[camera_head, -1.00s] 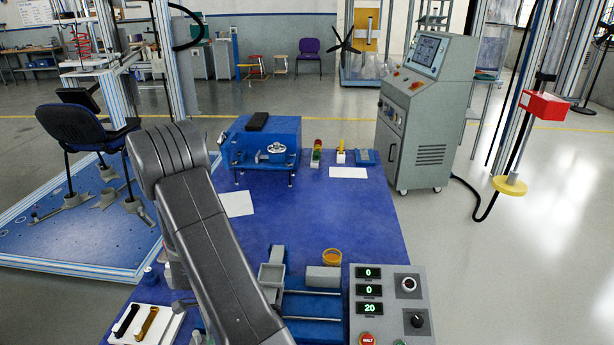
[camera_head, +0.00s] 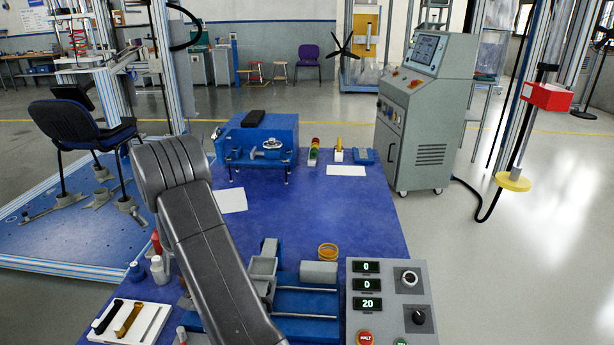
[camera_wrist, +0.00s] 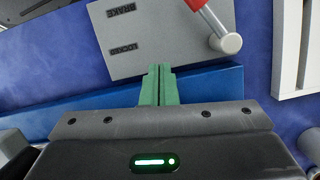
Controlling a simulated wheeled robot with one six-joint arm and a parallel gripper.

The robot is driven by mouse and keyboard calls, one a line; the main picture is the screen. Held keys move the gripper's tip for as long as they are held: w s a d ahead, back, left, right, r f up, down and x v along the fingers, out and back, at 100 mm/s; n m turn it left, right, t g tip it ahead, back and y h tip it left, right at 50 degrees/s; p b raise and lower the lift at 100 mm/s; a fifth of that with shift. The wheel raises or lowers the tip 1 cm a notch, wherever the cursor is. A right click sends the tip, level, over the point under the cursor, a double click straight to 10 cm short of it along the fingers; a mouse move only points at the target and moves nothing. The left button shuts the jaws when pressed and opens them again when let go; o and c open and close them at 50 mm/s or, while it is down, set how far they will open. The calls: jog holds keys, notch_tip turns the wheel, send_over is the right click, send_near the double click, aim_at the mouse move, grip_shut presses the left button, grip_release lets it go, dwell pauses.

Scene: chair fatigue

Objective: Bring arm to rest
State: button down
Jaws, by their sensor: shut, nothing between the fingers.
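My gripper (camera_wrist: 160,85) shows in the wrist view with its green fingers shut together and nothing between them. Beyond the fingertips is a grey plate (camera_wrist: 150,40) marked BRAKE and LOCKED, with a red-handled lever (camera_wrist: 226,42) at its right. I cannot tell whether the fingers touch the plate. In the head view my dark arm reaches over the left part of the blue table (camera_head: 350,215), and it hides the gripper.
A control box (camera_head: 390,303) with green displays stands at the table's front right. A blue fixture with a grey vise (camera_head: 262,270) is beside it. A white tray (camera_head: 130,320) lies front left. A blue machine (camera_head: 262,140) stands at the back. The table's middle is clear.

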jog(key=shift+w+a+f+n, duration=0.1)
jog(key=shift+w+a+n, duration=0.05)
jog(key=shift+w+n, duration=0.4)
jog(key=p+v, duration=0.2)
jog(key=v, duration=0.7)
jog(key=shift+n, duration=0.35)
jog(key=shift+a, duration=0.15)
